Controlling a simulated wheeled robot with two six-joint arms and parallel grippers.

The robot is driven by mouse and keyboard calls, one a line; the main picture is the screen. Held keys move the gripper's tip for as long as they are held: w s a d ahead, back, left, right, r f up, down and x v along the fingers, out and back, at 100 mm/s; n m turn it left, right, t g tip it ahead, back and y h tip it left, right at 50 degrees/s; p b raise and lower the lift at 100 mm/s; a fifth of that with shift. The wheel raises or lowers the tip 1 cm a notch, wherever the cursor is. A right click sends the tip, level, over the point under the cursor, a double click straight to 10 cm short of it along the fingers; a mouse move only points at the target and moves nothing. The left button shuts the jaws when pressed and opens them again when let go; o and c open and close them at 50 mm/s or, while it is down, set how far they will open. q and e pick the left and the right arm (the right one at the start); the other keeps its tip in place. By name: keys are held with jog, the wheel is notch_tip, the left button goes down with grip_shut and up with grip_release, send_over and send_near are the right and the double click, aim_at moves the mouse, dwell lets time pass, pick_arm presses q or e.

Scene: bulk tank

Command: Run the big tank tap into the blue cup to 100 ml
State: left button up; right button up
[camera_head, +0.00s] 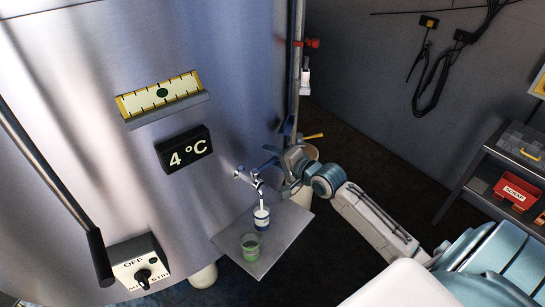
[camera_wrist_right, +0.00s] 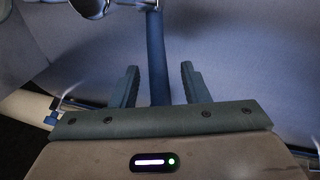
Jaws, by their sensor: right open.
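The big tank (camera_head: 90,130) fills the left of the head view. Its metal tap (camera_head: 247,178) sticks out low on the right side, with a blue lever (camera_head: 268,164). A white stream (camera_head: 262,203) runs down from the spout into the blue cup (camera_head: 261,221); the level inside cannot be read. The cup stands on a grey shelf (camera_head: 288,228) below. My right gripper (camera_head: 282,160) is at the lever. In the right wrist view its open jaws (camera_wrist_right: 160,85) stand either side of the blue lever (camera_wrist_right: 157,50), with gaps on both sides.
A green cup (camera_head: 250,247) stands on the shelf in front of the blue cup. A 4 °C display (camera_head: 183,148), a yellow gauge (camera_head: 160,95) and a switch box (camera_head: 140,265) are on the tank. A cart with a red scrap bin (camera_head: 517,193) stands at the right.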

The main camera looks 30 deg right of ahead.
jog(key=shift+w, duration=0.3)
grip_shut()
jog(key=shift+s, duration=0.1)
jog(key=shift+f, duration=0.1)
